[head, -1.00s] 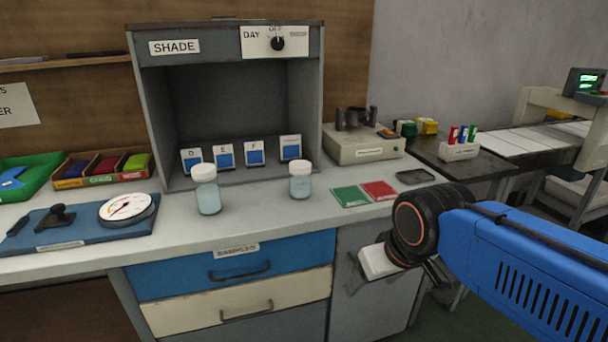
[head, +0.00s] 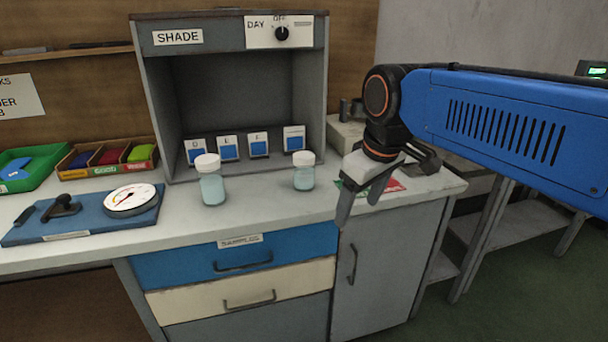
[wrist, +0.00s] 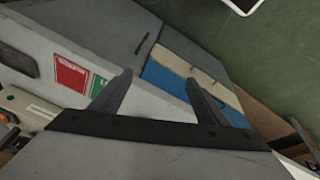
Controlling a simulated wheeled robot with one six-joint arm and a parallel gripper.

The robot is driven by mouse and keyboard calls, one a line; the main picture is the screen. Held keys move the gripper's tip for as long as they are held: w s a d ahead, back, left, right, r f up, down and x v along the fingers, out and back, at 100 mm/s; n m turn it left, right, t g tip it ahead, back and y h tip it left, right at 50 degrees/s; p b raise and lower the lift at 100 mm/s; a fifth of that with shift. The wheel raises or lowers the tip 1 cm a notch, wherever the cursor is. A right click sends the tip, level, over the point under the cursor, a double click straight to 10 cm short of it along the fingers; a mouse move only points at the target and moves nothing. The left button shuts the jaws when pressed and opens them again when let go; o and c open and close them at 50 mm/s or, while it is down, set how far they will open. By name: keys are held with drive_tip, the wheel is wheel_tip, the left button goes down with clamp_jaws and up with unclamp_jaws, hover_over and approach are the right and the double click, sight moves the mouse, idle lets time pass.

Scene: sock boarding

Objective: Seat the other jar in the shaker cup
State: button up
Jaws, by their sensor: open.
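Two jars with white lids and pale teal contents stand upright on the bench in the head view: a taller one (head: 211,188) at left and a smaller one (head: 304,177) to its right. My gripper (head: 358,207) is open and empty, pointing down near the bench's front edge, to the right of the smaller jar and apart from it. In the wrist view its two fingers (wrist: 158,80) are spread with nothing between them. The shaker machine (head: 345,136) is at the back right, mostly hidden behind my arm; its cup is largely hidden too.
A grey shade booth (head: 240,95) with several blue sample cards stands behind the jars. Red and green cards (wrist: 72,74) lie on the bench by my gripper. A blue mat (head: 90,222) with a round dial is at left. The bench front around the jars is clear.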

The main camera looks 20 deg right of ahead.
drive_tip(key=w+a+r+n+g, duration=0.2)
drive_tip(key=w+r+n, duration=0.3)
drive_tip(key=w+r, duration=0.6)
wheel_tip(320, 180, up, 8)
drive_tip(key=n+g, duration=0.1)
drive_tip(key=n, duration=0.5)
hover_over(304, 155)
drive_tip(key=f, duration=1.1)
drive_tip(key=shift+s+a+f, duration=0.15)
drive_tip(key=shift+a+f, duration=0.05)
drive_tip(key=shift+f, duration=0.2)
drive_tip(key=shift+d+f, duration=0.15)
drive_tip(key=shift+f, duration=2.75)
drive_tip(key=c, duration=1.6)
